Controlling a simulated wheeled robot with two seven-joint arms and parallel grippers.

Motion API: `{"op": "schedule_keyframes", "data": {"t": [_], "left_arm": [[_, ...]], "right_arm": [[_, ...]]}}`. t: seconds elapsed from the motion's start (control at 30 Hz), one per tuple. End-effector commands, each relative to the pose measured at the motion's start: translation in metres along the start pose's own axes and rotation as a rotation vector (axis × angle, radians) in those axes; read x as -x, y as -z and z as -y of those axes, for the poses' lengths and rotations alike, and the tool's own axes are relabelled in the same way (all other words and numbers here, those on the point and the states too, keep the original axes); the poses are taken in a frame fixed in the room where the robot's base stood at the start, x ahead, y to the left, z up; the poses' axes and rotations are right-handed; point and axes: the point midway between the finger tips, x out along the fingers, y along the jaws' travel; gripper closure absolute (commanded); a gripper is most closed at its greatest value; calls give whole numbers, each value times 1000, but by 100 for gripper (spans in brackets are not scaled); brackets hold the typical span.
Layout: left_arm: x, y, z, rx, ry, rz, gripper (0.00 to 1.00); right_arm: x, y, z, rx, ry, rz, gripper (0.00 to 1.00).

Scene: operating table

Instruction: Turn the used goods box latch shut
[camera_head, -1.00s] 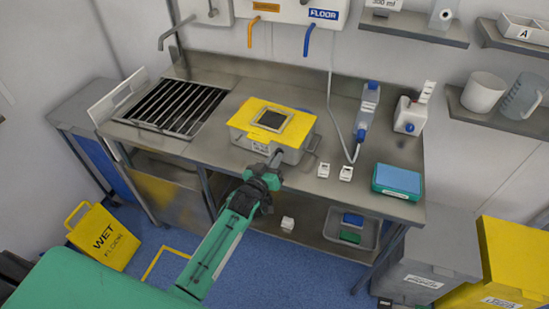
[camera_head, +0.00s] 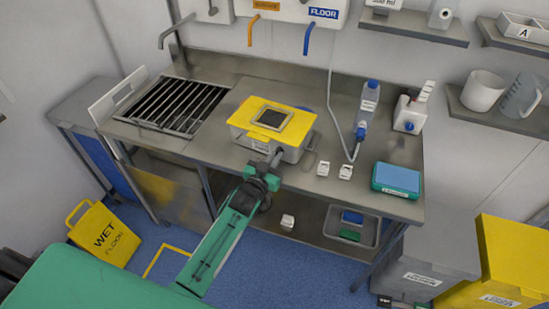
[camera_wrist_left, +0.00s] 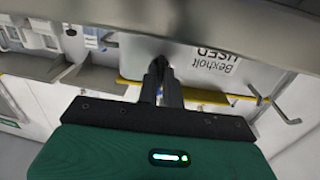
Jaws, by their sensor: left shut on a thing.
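The used goods box (camera_head: 290,155) is a grey box with a yellow lid (camera_head: 243,114), standing on the steel counter. Its lid has a square opening with a pale frame. My left gripper (camera_head: 277,155) is at the front wall of the box, toward its right side. In the left wrist view, the fingers (camera_wrist_left: 160,75) are shut on a small dark part, which looks like the latch, against the box wall (camera_wrist_left: 205,72) with the printed word USED. The fingers hide most of that part, so I cannot tell its angle. My right gripper is not in view.
The sink grating (camera_head: 175,105) lies left of the box. Small white blocks (camera_head: 323,168), a bottle with a blue cap (camera_head: 369,97) and a green-and-blue pack (camera_head: 397,180) stand to the right. A yellow wet-floor sign (camera_head: 103,236) is on the floor at left.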

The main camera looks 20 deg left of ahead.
Motion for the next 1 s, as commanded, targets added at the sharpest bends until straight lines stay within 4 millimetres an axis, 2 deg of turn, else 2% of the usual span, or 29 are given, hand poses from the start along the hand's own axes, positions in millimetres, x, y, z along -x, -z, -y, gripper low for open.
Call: {"op": "schedule_keyframes", "data": {"t": [0.1,0.13,0.2,0.23,0.5,0.63,0.77,1.0], "left_arm": [[0,-1,0,-1,0,2,100],[0,-1,0,-1,0,2,87],[0,-1,0,-1,0,2,73],[0,-1,0,-1,0,2,71],[1,-1,0,0,0,1,71],[8,-1,0,0,0,0,71],[26,-3,0,0,0,2,71],[72,-4,0,0,-1,2,71]], "right_arm": [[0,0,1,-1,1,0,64],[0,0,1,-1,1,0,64],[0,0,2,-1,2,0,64],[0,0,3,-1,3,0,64],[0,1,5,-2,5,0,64],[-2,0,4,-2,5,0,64],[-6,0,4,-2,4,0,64],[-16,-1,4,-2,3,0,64]]}}
